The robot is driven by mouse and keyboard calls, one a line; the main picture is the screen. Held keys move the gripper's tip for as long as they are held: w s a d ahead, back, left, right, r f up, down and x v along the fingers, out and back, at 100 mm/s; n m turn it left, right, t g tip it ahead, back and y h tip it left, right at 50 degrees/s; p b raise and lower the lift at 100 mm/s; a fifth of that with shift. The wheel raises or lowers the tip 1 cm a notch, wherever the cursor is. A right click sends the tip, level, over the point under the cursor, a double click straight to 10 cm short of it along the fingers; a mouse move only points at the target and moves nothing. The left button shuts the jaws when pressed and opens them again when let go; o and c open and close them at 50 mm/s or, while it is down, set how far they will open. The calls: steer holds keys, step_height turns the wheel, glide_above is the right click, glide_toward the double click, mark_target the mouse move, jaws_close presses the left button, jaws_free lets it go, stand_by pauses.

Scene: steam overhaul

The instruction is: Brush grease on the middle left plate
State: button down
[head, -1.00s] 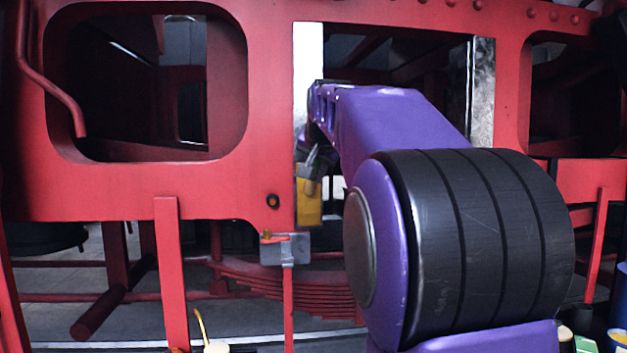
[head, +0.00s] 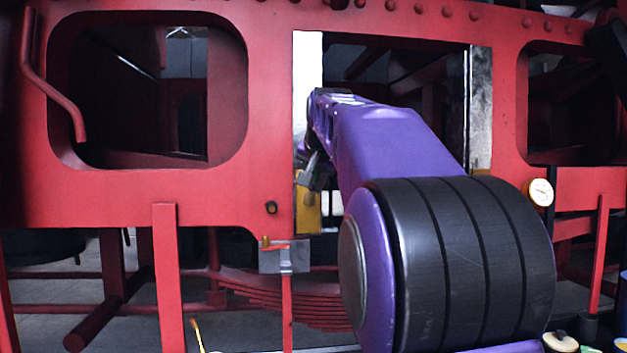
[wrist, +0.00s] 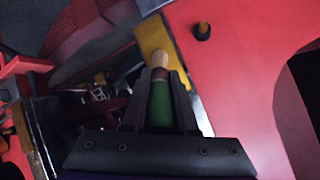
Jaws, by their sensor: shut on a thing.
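A tall bright steel plate (head: 307,75) lines the left edge of the middle opening in the red frame, in the head view. Its lower part is yellow (head: 308,215); I cannot tell whether that is grease or another surface. My gripper (wrist: 160,85) is shut on a brush (wrist: 160,108) with a green handle and a pale tip. In the wrist view the tip lies over the yellow strip (wrist: 154,36); I cannot tell whether it touches. In the head view my gripper (head: 312,175) is small and partly hidden by my arm beside the plate.
A scratched steel plate (head: 481,105) lines the opening's right edge. A round gauge (head: 541,192) sits on the red frame (head: 200,195) at right. A grey block (head: 285,256) stands below the opening. A pale-topped jar (head: 560,342) is at bottom right.

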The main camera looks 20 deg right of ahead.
step_height(320, 180, down, 8)
steer(key=b, duration=0.6)
stand_by(0.4)
steer(key=shift+s, duration=0.15)
steer(key=shift+s+a+b, duration=0.3)
steer(key=shift+s+b, duration=0.05)
steer(key=shift+s, duration=0.6)
steer(key=shift+s+a+b, duration=0.3)
steer(key=shift+s+b, duration=0.1)
steer(key=shift+s, duration=0.55)
steer(key=shift+s+a+b, duration=0.3)
steer(key=shift+s+b, duration=0.05)
steer(key=shift+s, duration=0.6)
steer(key=s, duration=0.2)
steer(key=shift+s+a, duration=0.4)
